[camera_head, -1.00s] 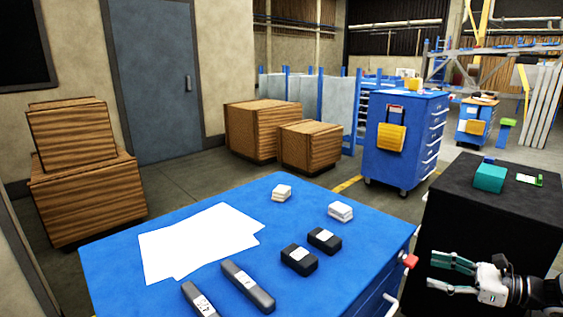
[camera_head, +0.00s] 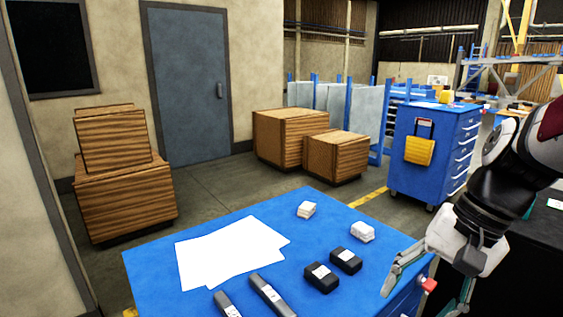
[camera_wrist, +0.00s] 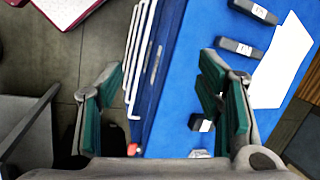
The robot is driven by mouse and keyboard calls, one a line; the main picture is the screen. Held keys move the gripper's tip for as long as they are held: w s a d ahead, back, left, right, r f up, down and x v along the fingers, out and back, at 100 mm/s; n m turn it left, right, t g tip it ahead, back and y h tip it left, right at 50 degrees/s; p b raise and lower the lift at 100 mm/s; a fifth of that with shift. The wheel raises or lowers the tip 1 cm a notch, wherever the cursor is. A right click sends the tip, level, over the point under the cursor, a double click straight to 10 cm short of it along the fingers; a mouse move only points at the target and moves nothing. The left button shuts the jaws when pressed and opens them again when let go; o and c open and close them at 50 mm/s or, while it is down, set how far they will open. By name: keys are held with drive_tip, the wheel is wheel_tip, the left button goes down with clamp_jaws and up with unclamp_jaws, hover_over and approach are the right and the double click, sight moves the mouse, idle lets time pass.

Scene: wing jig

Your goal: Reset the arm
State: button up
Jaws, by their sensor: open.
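My gripper (camera_head: 428,290) is at the lower right of the head view, pointing down beside the right edge of the blue workbench (camera_head: 160,262). Its fingers are spread apart with nothing between them. In the wrist view my gripper (camera_wrist: 162,95) is open above the bench's drawer side, with green pads on both fingers. The bench edge and its drawer handles (camera_wrist: 141,50) show between the fingers. My arm reaches in from the right and hides part of the black-topped surface (camera_head: 540,235) behind it.
On the bench lie white sheets (camera_head: 225,252), two small white stacks (camera_head: 307,209), two black boxes (camera_head: 345,260) and two long dark boxes (camera_head: 268,292). A red knob (camera_head: 429,284) is at the bench's right corner. Wooden crates (camera_head: 125,200) and a blue tool cart (camera_head: 430,150) stand beyond.

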drive_tip(key=s+r+n+t+h+p, duration=0.1)
drive_tip(key=s+r+n+t+h, duration=0.1)
drive_tip(key=s, duration=0.3)
drive_tip(key=s+a+r+n+t+h+p, duration=0.1)
drive_tip(key=s+r+n+p, duration=0.1)
drive_tip(key=s+r+n, duration=0.2)
drive_tip(key=shift+s+r+n+t+h, duration=0.35)
drive_tip(key=shift+s+n, duration=0.25)
drive_tip(key=shift+s, duration=0.65)
